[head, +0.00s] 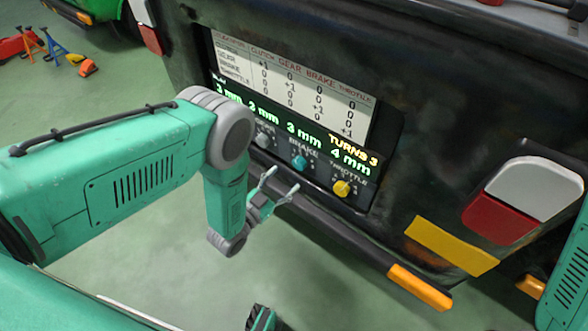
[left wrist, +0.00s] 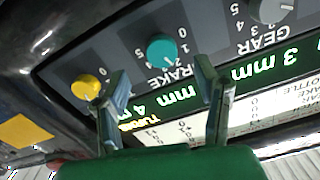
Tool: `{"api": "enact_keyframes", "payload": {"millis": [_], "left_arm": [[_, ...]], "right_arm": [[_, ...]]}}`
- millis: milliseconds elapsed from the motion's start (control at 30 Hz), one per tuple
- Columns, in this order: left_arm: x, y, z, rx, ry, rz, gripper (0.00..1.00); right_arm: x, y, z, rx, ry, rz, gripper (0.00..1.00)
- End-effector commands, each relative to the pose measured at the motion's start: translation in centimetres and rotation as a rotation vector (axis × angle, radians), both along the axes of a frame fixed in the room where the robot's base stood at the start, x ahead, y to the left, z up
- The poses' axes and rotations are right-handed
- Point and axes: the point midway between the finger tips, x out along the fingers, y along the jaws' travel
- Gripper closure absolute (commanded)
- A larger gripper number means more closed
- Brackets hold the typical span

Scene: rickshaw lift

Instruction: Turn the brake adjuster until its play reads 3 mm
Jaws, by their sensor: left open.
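The brake adjuster, a teal knob (head: 299,162), sits on the dark panel under the BRAKE label. The readout above it (head: 304,134) shows 3 mm. It also shows in the left wrist view (left wrist: 162,47), beyond and between my fingers. My left gripper (head: 283,180) is open and empty, just below and left of the knob, apart from it; its two fingers also show in the left wrist view (left wrist: 162,85). The throttle readout (head: 350,161) shows 4 mm, with TURNS 3 above it.
A yellow knob (head: 342,187) sits right of the brake knob, and a grey knob (head: 264,141) left of it. A printed chart (head: 300,88) is above the readouts. A dark bumper bar (head: 335,225) runs below the panel. Green floor lies open underneath.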

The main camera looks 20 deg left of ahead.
Motion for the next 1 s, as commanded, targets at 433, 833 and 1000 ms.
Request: {"api": "enact_keyframes", "payload": {"millis": [433, 833, 1000], "left_arm": [[-5.0, 1.9, -0.1, 0.002, 0.002, 0.001, 0.44], [-5.0, 1.9, -0.1, 0.002, 0.002, 0.001, 0.44], [-5.0, 2.1, -0.1, 0.009, 0.034, 0.009, 0.44]], "right_arm": [[0.0, 0.0, 0.0, 0.000, 0.000, 0.000, 0.60], [0.2, 0.0, -0.1, 0.000, 0.002, 0.000, 0.60], [0.2, 0.0, 0.1, 0.000, 0.002, 0.000, 0.60]]}}
